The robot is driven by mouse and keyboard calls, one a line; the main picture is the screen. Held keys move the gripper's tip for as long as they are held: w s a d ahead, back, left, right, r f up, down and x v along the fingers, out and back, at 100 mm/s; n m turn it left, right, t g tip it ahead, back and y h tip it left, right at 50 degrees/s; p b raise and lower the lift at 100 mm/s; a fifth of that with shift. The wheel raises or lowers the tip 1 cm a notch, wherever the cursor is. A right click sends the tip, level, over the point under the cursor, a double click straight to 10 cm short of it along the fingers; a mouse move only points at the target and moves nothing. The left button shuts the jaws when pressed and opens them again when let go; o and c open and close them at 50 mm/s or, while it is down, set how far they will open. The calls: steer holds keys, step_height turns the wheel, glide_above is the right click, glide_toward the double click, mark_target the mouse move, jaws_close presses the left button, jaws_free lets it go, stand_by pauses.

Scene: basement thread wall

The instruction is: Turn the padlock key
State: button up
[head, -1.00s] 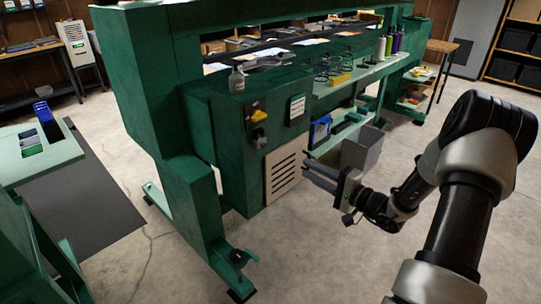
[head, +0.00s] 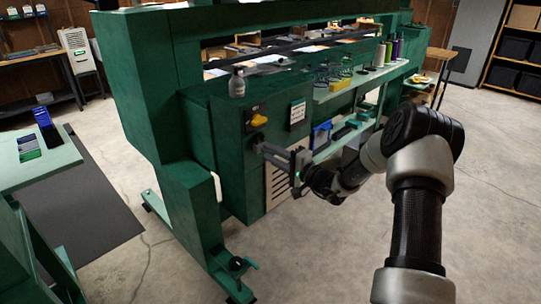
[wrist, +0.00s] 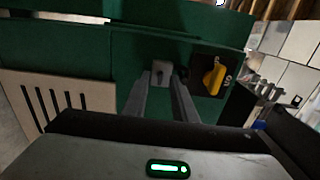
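The grey padlock (wrist: 161,70) hangs on the green machine's side panel, just beyond my fingertips in the wrist view. In the head view a dark, small shape (head: 257,139) below the yellow switch appears to be the padlock. I cannot make out the key apart from the lock. My gripper (wrist: 160,80) is open, with one finger to each side of the padlock's line in the wrist view. In the head view my gripper (head: 263,151) reaches close to the panel. I cannot tell whether the fingers touch the lock.
A yellow rotary switch (wrist: 213,75) on a black plate sits right of the padlock. A slotted beige vent panel (head: 278,186) is below it. The concrete floor (head: 350,260) in front is clear.

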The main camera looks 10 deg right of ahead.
steer(key=shift+w+a, duration=0.2)
steer(key=shift+w, duration=0.05)
jaws_close()
